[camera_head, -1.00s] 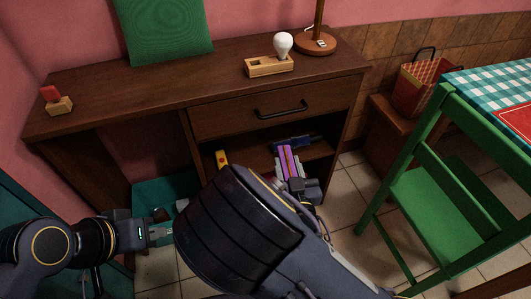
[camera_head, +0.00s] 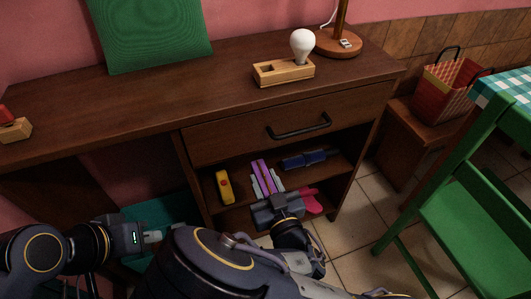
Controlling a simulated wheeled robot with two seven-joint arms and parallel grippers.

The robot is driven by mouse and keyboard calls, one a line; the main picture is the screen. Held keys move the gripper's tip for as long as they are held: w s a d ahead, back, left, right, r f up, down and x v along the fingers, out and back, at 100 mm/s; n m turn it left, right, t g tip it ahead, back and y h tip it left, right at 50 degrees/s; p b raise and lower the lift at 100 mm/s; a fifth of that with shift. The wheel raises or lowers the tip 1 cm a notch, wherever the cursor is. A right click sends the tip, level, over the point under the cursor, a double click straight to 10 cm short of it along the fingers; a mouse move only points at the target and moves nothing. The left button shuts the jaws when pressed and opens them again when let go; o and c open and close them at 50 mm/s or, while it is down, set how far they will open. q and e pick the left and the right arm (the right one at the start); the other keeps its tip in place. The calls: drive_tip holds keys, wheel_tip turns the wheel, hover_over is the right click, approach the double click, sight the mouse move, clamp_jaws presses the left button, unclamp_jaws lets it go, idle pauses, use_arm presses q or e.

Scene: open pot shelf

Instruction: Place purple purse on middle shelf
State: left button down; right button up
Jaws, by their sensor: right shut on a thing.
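The purple purse (camera_head: 264,174) is held between the fingers of my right gripper (camera_head: 268,184), which is shut on it. They are at the open compartment under the drawer, over the middle shelf (camera_head: 327,173). Whether the purse touches the shelf cannot be told. My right arm hides the lower part of the compartment. My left gripper (camera_head: 155,237) is at the lower left, beside the desk and away from the purse; whether its fingers are apart is unclear.
A yellow object (camera_head: 224,187) lies left of the purse and a blue object (camera_head: 303,160) lies right of it in the compartment. A pink object (camera_head: 311,201) shows lower right. The closed drawer (camera_head: 292,123) is above. A green chair (camera_head: 470,200) stands at the right.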

drive_tip(key=w+f+b, duration=0.2)
drive_tip(key=w+f, duration=0.2)
drive_tip(key=w+f+b, duration=0.2)
drive_tip(key=w+f, duration=0.2)
drive_tip(key=w, duration=0.1)
drive_tip(key=w+a+f+b, duration=0.1)
drive_tip(key=w+f+b, duration=0.1)
drive_tip(key=w+f, duration=0.2)
drive_tip(key=shift+w+f, duration=0.35)
drive_tip(key=shift+f, duration=0.1)
drive_tip(key=shift+r, duration=0.1)
drive_tip(key=shift+f, duration=0.25)
drive_tip(key=o, duration=1.1)
drive_tip(key=shift+o, duration=0.2)
drive_tip(key=shift+r, duration=0.15)
